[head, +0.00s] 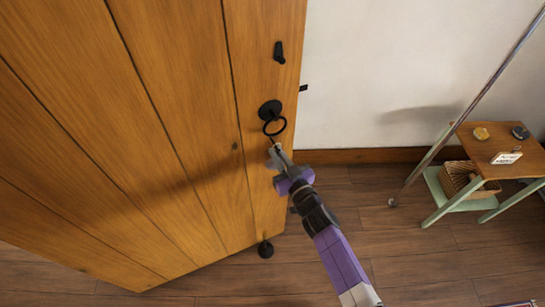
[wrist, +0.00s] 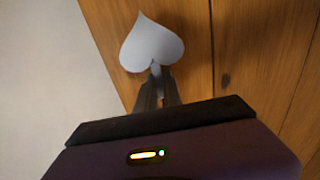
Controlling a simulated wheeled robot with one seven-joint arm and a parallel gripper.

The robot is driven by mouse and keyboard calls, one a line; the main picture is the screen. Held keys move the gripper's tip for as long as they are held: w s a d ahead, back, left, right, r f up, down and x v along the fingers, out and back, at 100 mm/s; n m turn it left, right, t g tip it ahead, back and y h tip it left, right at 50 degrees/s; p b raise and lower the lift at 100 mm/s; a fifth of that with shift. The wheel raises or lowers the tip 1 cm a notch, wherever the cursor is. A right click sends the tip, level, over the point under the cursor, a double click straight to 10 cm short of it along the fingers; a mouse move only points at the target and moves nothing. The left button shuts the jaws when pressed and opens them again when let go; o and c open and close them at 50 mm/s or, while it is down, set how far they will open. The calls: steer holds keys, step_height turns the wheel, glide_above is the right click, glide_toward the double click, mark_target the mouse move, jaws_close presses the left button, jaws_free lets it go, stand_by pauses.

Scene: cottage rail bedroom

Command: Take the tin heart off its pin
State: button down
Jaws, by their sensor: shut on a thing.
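The tin heart (wrist: 151,43) is a flat, pale grey heart in the wrist view, its point toward the top of the picture. My gripper (wrist: 157,76) is shut on a small stub at the notch between its lobes. The heart is in front of the wooden door (wrist: 160,10). I cannot tell whether it touches the door or a pin; no pin shows behind it. In the head view my gripper (head: 275,148) is close to the door, just below the black ring handle (head: 275,125). The heart cannot be made out there.
A small table (head: 487,145) with a few items and a basket (head: 460,178) stands at right. A slanted pole (head: 440,145) is beside it. Floor between is clear.

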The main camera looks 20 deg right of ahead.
steer(key=shift+s+d+r, duration=0.3)
steer(key=shift+s+r, duration=0.05)
steer(key=shift+s, duration=0.2)
steer(key=shift+s+p, duration=0.1)
steer(key=shift+p, duration=0.2)
steer(key=s+p, duration=0.2)
steer(key=s, duration=0.7)
steer(key=shift+d+f, duration=0.3)
steer(key=shift+d, duration=0.05)
stand_by(1.0)
stand_by(0.4)
